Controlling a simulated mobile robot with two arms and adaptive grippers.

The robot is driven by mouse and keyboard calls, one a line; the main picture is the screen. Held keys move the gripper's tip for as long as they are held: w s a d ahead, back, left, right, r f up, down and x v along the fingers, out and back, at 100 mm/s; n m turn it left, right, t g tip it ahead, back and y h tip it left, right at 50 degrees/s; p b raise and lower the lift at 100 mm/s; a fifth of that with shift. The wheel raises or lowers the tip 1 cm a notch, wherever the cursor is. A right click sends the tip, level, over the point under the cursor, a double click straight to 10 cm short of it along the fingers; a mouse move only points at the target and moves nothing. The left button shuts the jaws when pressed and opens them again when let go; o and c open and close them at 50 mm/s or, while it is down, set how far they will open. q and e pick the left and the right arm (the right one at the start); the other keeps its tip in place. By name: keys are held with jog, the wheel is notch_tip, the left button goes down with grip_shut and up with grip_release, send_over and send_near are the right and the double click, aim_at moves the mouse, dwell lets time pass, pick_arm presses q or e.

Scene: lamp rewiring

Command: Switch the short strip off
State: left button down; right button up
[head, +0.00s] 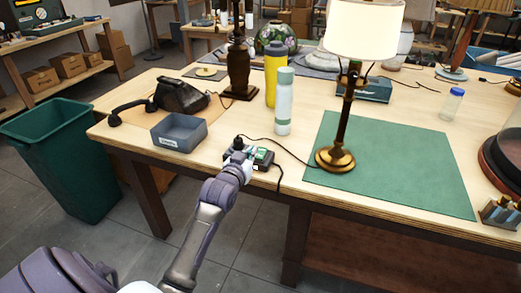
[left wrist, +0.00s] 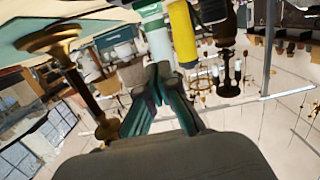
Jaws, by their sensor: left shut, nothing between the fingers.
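The short strip (head: 263,158), a small dark block with green and pale parts, lies near the table's front edge in the head view, partly hidden by my left gripper. Dark cords run from it. My left gripper (head: 239,152) is shut and empty, at the strip's left end. I cannot tell whether it touches the strip or where the switch is. In the left wrist view its fingers (left wrist: 162,76) are together, and I cannot make out the strip there. My right gripper is not in view.
A brass lamp (head: 336,158) stands on a green mat (head: 412,165) to the right. A pale bottle (head: 284,105) and a yellow bottle (head: 270,62) stand behind the strip. A grey tray (head: 179,133) and a black telephone (head: 181,97) are to the left.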

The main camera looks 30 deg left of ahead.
pick_arm(q)
send_over(260, 154)
jog(key=shift+s+d+f, duration=0.2)
jog(key=shift+s+f, duration=0.15)
jog(key=shift+f, duration=0.05)
jog(key=f, duration=0.2)
jog(key=shift+w+f+p, duration=0.25)
jog(key=shift+f+p, duration=0.05)
jog(key=shift+p, duration=0.05)
jog(key=shift+f, duration=0.8)
